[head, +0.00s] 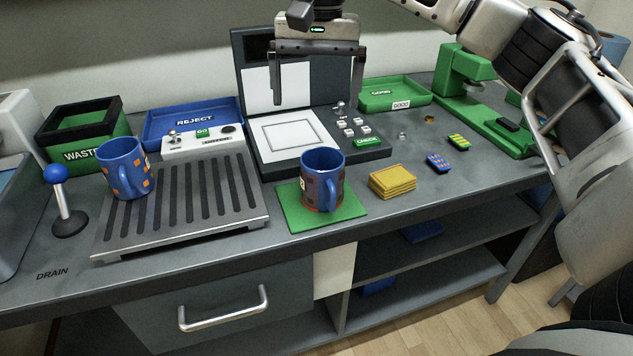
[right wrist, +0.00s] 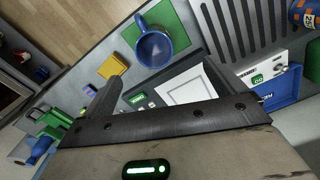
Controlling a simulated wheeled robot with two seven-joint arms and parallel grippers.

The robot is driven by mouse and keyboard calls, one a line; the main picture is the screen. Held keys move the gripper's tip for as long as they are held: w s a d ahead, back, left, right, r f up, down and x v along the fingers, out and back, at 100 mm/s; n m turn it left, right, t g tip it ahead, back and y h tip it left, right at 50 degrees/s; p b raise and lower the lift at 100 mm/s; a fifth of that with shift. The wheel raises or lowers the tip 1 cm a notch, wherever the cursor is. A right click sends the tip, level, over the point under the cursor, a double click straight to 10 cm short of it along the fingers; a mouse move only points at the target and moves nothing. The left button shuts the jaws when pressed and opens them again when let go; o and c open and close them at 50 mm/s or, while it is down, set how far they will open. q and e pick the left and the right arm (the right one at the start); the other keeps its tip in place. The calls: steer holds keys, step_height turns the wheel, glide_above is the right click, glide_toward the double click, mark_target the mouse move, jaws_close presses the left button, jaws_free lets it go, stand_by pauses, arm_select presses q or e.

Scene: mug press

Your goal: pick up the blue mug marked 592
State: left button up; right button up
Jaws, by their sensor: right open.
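A blue mug with dark reddish squares (head: 319,165) stands upright on a green mat (head: 348,212), its handle facing the front. It also shows in the right wrist view, seen from above and empty (right wrist: 165,45). A second blue mug with orange squares (head: 120,165) stands on the slatted rack at the left; it is cut off in the right wrist view (right wrist: 302,14). I cannot read 592 on either mug; their labels are mostly turned away or too small. My right gripper (head: 317,92) is open and empty, fingers down, above and behind the mat mug, touching nothing. My left gripper is out of view.
A slatted rack (head: 182,235) lies left of the mat. Behind are a press panel (head: 290,134), a blue reject tray (head: 195,121) and a green good tray (head: 393,96). Yellow pads (head: 392,182) lie right of the mat. A blue-knobbed drain lever (head: 56,175) stands at left.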

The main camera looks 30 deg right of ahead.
steer(key=d, duration=0.1)
steer(key=p, duration=0.1)
glide_toward(322, 166)
steer(key=s+f, duration=0.1)
steer(key=f, duration=0.1)
steer(key=s+a+f, duration=0.1)
steer(key=f, duration=0.2)
steer(key=s+a+f, duration=0.1)
steer(key=f, duration=0.1)
steer(key=shift+s+a+f, duration=0.15)
steer(key=shift+s+a, duration=0.05)
steer(key=shift+c, duration=0.4)
steer(key=c, duration=1.2)
